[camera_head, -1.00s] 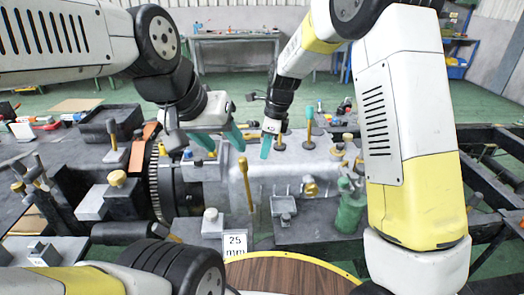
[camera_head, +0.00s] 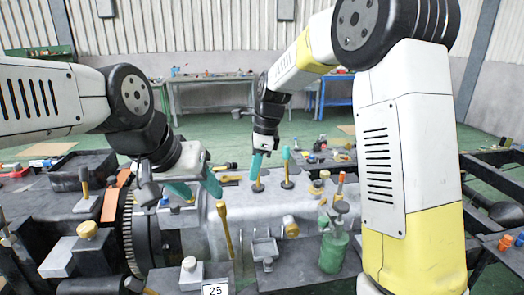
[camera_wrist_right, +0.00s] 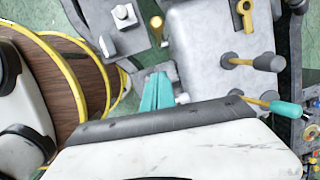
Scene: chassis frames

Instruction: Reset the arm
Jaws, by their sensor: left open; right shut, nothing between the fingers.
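My left gripper (camera_head: 196,188) hangs at the left over the grey machine housing in the head view. Its teal fingers are spread apart and nothing is between them. My right gripper (camera_head: 256,164) points down above the far part of the housing, in line with an upright yellow-shafted tool; contact cannot be told. In the right wrist view its teal fingers (camera_wrist_right: 157,92) are together and empty. My right arm's white and yellow links stand large at the right of the head view and hide part of the bench.
A teal-handled tool (camera_head: 286,160) stands upright on the housing (camera_head: 270,205). A yellow rod (camera_head: 225,228) stands nearer. A green bottle-like part (camera_head: 334,248) is at the right. Work tables (camera_head: 212,84) stand at the back wall. Green floor lies clear between them and the bench.

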